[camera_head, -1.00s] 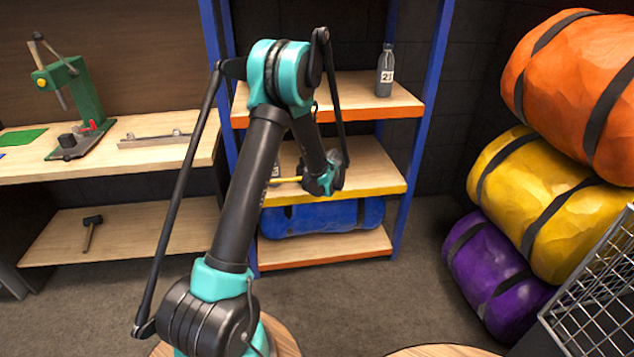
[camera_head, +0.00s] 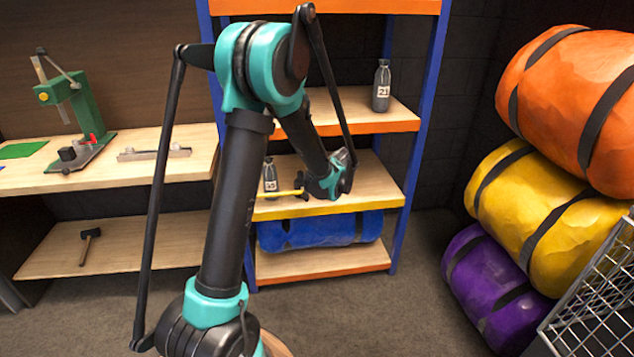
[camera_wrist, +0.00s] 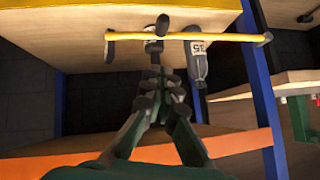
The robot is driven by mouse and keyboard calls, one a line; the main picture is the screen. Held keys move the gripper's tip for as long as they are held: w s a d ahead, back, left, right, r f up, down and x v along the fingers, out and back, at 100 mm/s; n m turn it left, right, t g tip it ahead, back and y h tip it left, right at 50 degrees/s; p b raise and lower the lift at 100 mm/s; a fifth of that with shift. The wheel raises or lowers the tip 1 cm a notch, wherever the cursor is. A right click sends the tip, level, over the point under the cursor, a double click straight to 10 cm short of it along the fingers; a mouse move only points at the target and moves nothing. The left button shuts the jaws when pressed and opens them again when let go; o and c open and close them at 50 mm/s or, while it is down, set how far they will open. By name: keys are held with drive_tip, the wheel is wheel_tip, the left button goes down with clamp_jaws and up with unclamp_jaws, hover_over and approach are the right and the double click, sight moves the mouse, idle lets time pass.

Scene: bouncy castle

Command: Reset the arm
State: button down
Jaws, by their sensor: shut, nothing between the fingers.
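The teal and black arm is mine, raised and folded in front of the shelf rack in the head view. My gripper (camera_wrist: 155,72) is shut and empty in the wrist view, pointing at the middle shelf. Its fingers appear just short of a yellow bar with dark ends (camera_wrist: 225,38), which lies on that shelf. I cannot tell how large the gap is. In the head view the yellow bar (camera_head: 276,194) shows left of my wrist, partly hidden by the arm.
A grey bottle (camera_head: 270,176) stands on the middle shelf (camera_head: 380,187), close to the bar. Another bottle (camera_head: 382,86) is on the shelf above. Blue rack posts flank my arm. A workbench (camera_head: 40,178) is left; stacked rolls (camera_head: 545,190) and a wire cage (camera_head: 600,290) are right.

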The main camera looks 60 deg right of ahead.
idle(0.4)
drive_tip(key=w+a+r+n+y, duration=0.2)
drive_tip(key=w+a+n+y, duration=0.1)
drive_tip(key=w+a, duration=1.15)
drive_tip(key=w+a+r+n+g+y, duration=0.1)
drive_tip(key=w+a, duration=0.2)
drive_tip(key=a, duration=0.6)
drive_tip(key=w+a+n+y, duration=0.1)
drive_tip(key=w+a, duration=0.2)
drive_tip(key=a, duration=0.7)
drive_tip(key=s+a+n+g, duration=0.2)
drive_tip(key=a+n, duration=0.1)
drive_tip(key=a, duration=1.6)
drive_tip(key=s+a+f+n, duration=0.3)
drive_tip(key=s+a, duration=0.5)
drive_tip(key=a, duration=0.3)
drive_tip(key=shift+s+a+f+g+y, duration=0.25)
drive_tip(key=shift+s+g+y, duration=0.05)
drive_tip(key=shift+s, duration=0.1)
